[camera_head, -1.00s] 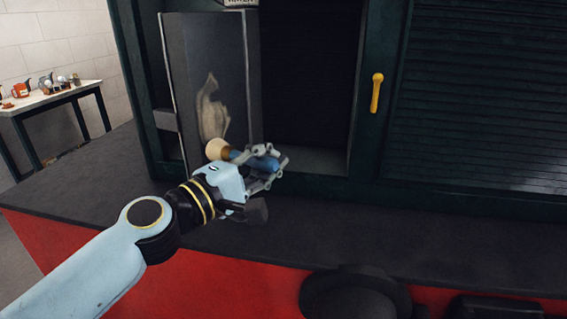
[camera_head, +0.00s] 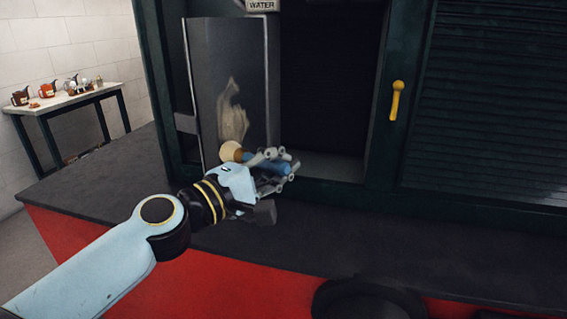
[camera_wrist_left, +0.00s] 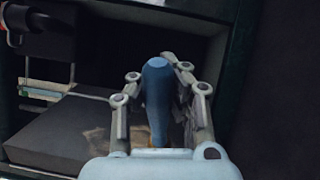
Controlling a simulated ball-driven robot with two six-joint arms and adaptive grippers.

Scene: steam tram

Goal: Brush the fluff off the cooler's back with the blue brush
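The cooler's back shows in the head view as a tall dark grey panel (camera_head: 232,50) in an open compartment. Pale beige fluff (camera_head: 233,115) clings to its middle and lower part; a brownish patch in the left wrist view (camera_wrist_left: 98,138) may be the same fluff. My left gripper (camera_head: 280,165) is shut on the blue brush handle (camera_head: 268,162). The brush's round tan head (camera_head: 231,151) points left, just below the fluff; I cannot tell if it touches the panel. In the left wrist view the handle (camera_wrist_left: 157,90) stands between the fingers. My right gripper is not in view.
A dark cabinet with a yellow handle (camera_head: 396,100) and slatted panel (camera_head: 490,100) stands right of the opening. A dark ledge (camera_head: 330,235) with a red side runs in front. A table (camera_head: 65,100) with pots stands far left.

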